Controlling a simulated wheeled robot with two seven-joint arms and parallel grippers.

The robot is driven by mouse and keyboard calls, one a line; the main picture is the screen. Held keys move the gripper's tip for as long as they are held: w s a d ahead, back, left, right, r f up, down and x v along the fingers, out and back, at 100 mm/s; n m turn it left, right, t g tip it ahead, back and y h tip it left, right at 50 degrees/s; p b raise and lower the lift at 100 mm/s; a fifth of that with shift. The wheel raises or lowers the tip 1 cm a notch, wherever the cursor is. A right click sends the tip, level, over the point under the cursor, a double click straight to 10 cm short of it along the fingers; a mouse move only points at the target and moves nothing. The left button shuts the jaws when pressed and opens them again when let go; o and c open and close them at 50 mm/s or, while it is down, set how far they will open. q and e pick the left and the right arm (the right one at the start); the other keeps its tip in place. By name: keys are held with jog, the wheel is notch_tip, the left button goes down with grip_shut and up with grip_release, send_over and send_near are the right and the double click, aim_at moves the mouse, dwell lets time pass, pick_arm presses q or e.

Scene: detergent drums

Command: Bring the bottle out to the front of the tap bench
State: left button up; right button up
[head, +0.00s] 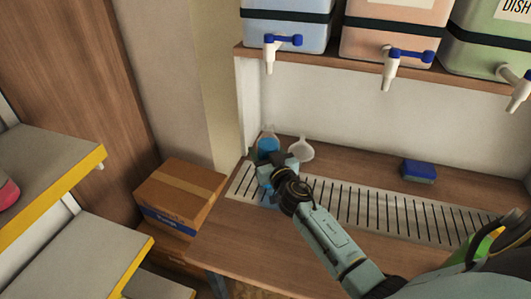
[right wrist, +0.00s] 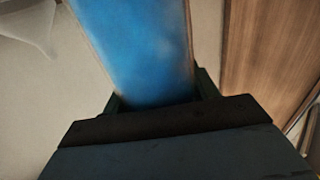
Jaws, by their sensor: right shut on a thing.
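The bottle (head: 268,145), clear with blue liquid, is at the left end of the tap bench (head: 235,245), toward the back. My right gripper (head: 270,163) is shut on it, and the arm and hand hide much of its body. In the right wrist view, the blue bottle (right wrist: 135,45) stands between the fingers of my right gripper (right wrist: 158,100). I cannot tell whether its base touches the bench. My left gripper is not in view.
A white funnel (head: 301,149) stands just right of the bottle. A slatted drain strip (head: 365,208) runs along the bench, with a blue sponge (head: 419,171) behind it. A cardboard box (head: 178,195) is left; the bench front is clear.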

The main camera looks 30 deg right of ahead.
jog(key=shift+s+a+r, duration=0.1)
jog(key=shift+s+a, duration=0.2)
jog(key=shift+a, duration=0.1)
jog(key=shift+s+a, duration=0.65)
jog(key=shift+a, duration=0.1)
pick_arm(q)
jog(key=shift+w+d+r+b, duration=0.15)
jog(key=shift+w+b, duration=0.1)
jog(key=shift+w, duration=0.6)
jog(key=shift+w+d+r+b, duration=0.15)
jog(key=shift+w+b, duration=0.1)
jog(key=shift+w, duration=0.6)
pick_arm(e)
jog(key=s+a, duration=0.9)
jog(key=a, duration=0.2)
jog(key=shift+s+a, duration=0.2)
jog(key=shift+s, duration=0.2)
